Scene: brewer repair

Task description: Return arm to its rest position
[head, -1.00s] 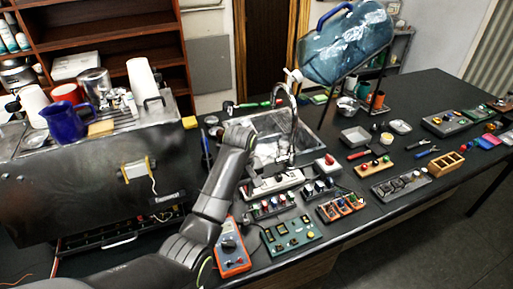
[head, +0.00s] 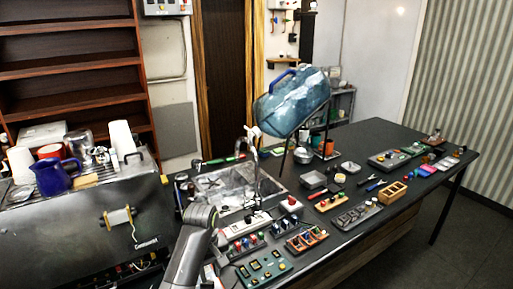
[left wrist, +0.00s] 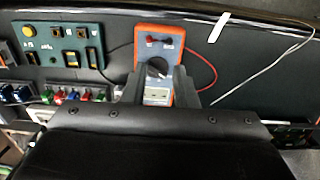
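My left arm (head: 190,245) comes up from the bottom edge of the head view, beside the brewer's front right. Its gripper cannot be made out there. In the left wrist view the two dark fingers of my left gripper (left wrist: 158,88) stand apart with nothing held between them. An orange multimeter (left wrist: 157,48) with a dark dial shows beyond and between the fingertips. I cannot tell how far it is from them. My right arm and gripper are in neither view.
The steel brewer (head: 80,235) stands left, with a blue pitcher (head: 55,178) on top. A sink (head: 215,187) with a tall faucet lies behind my arm. A green switch board (head: 263,269) and several part trays cover the bench.

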